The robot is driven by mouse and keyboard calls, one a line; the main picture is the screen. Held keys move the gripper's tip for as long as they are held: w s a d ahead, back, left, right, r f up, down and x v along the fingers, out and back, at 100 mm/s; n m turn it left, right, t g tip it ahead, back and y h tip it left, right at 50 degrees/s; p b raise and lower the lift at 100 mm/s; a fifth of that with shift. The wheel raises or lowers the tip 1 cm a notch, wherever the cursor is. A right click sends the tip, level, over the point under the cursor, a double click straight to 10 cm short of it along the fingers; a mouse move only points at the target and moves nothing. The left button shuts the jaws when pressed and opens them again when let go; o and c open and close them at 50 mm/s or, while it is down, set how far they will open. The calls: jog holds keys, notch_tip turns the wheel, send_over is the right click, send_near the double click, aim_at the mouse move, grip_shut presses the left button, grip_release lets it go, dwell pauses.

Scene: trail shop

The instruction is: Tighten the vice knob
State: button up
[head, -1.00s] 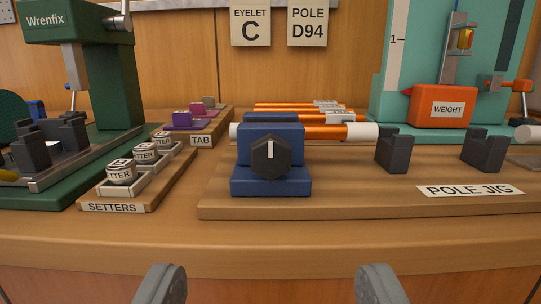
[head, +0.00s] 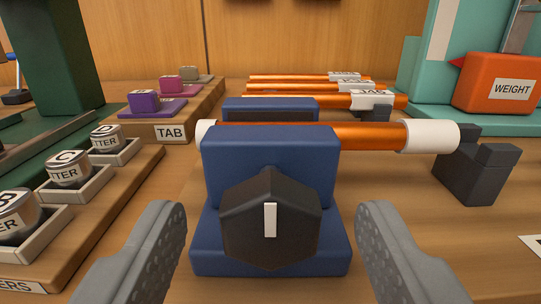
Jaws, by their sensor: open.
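The vice knob (head: 250,220) is a dark hexagonal knob with a white bar mark, which stands upright. It sits on the near face of the blue vice (head: 270,155). An orange pole (head: 365,137) with white ends lies across the vice between its front and rear blue jaws. My gripper (head: 268,232) is open, with one grey finger at the left of the knob and one at the right. Both fingers are nearer to me than the knob, and a gap shows on each side of it.
Setters (head: 68,170) in small trays stand close at the left. The TAB tray (head: 145,130) with coloured blocks is behind them. A dark pole rest (head: 478,170) stands at the right. More orange poles (head: 310,88) lie behind the vice, and an orange weight (head: 495,82) is at the back right.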

jog(key=shift+w, duration=1.3)
jog(key=c, duration=1)
jog(key=shift+o, duration=0.2)
jog(key=shift+m, duration=0.3)
jog(key=shift+d+f+m, duration=0.1)
jog(key=shift+m, duration=2.6)
